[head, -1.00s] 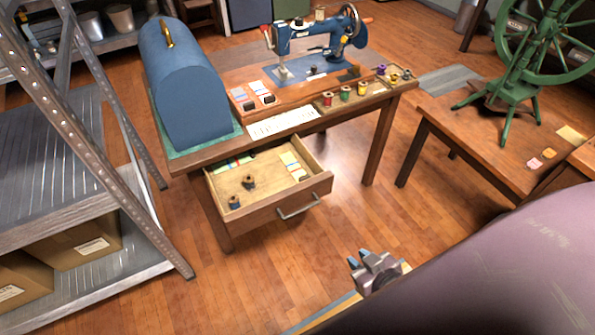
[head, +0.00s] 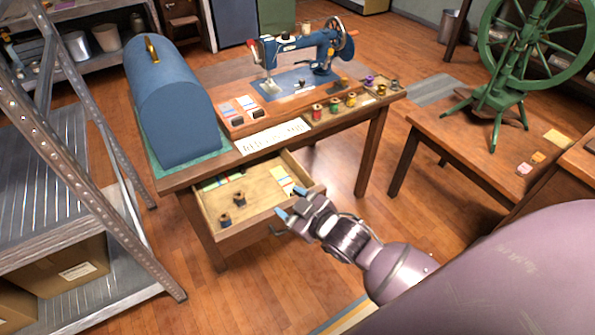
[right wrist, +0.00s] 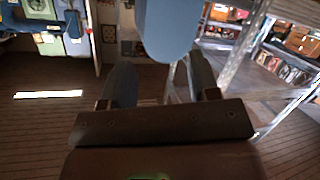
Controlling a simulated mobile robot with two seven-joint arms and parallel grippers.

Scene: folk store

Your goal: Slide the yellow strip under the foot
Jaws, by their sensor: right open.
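The blue sewing machine (head: 323,42) stands on the wooden table, its foot (head: 271,88) over the blue bed plate. The foot is small in the head view, and I cannot tell whether anything lies under it. Pale yellowish strips (head: 283,178) lie at the right of the open drawer (head: 242,239), with green and blue ones (head: 222,180) at the back. I cannot tell which is the yellow strip. My right gripper (head: 294,204) is open and appears empty by the drawer's front right corner. Its two fingers (right wrist: 161,68) show apart in the right wrist view. My left gripper is out of view.
A blue domed case (head: 172,100) stands on the table's left. A swatch tray (head: 243,116), a lettered card (head: 271,136) and several thread spools (head: 334,104) lie around the machine. Metal shelving (head: 95,180) is at left; a green spinning wheel (head: 497,98) stands at right.

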